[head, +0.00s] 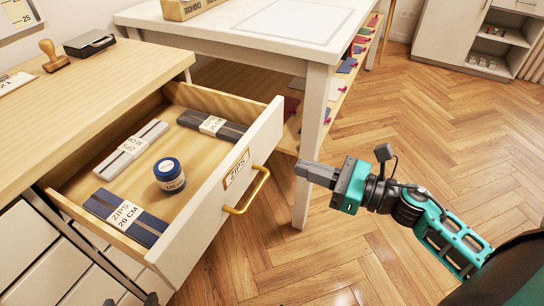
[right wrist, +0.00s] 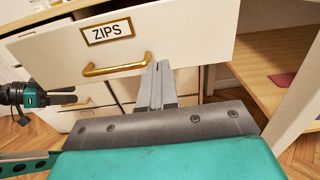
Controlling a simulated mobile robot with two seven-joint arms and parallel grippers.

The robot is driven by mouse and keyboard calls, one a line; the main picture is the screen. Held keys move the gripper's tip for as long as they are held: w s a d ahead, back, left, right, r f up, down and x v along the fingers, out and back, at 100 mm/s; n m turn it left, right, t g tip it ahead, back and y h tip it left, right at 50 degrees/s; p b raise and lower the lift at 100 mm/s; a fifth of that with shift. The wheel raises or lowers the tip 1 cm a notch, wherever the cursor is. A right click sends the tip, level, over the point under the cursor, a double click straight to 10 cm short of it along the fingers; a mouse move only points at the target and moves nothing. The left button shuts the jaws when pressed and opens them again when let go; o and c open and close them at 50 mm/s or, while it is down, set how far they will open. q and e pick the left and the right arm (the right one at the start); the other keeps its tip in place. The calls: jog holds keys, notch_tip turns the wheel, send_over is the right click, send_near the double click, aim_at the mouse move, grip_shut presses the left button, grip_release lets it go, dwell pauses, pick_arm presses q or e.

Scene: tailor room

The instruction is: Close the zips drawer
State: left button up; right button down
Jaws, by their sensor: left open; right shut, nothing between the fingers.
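The zips drawer (head: 205,213) is pulled well out of the wooden-topped cabinet, its white front labelled ZIPS with a brass handle (head: 250,192). The drawer front also shows in the right wrist view (right wrist: 190,40). My right gripper (head: 300,170) is shut and empty, in front of the drawer front to the right of the handle. In the right wrist view its fingertips (right wrist: 160,66) appear close to the handle's right end; I cannot tell whether they touch. My left gripper (right wrist: 74,97) is open, below the drawer front at the left of the right wrist view.
Inside the drawer are several zip packs (head: 126,217) and a blue-lidded jar (head: 169,174). A stamp (head: 53,57) and an ink pad (head: 89,43) stand on the cabinet top. A white table (head: 314,150) leg stands just behind my right gripper. Wooden floor (head: 430,120) is clear at right.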

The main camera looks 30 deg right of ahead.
aim_at(259, 152)
pick_arm(q)
jog(key=shift+s, duration=0.1)
pick_arm(e)
jog(key=x, duration=0.8)
jog(key=shift+w+a, duration=0.25)
jog(key=shift+w, duration=0.15)
jog(key=x, duration=1.1)
jog(key=shift+w+a+r, duration=0.1)
jog(key=shift+a, duration=0.05)
jog(key=b+x, duration=0.2)
jog(key=x, duration=1.2)
jog(key=shift+b, duration=0.35)
jog(key=shift+w+a, duration=0.25)
jog(key=shift+w, duration=0.05)
pick_arm(q)
jog(key=shift+w+a+f, duration=0.1)
jog(key=shift+w+f, duration=0.6)
jog(key=shift+w, duration=0.3)
pick_arm(e)
jog(key=shift+r, duration=0.15)
pick_arm(q)
jog(key=shift+r, duration=0.1)
pick_arm(e)
jog(key=shift+r, duration=0.15)
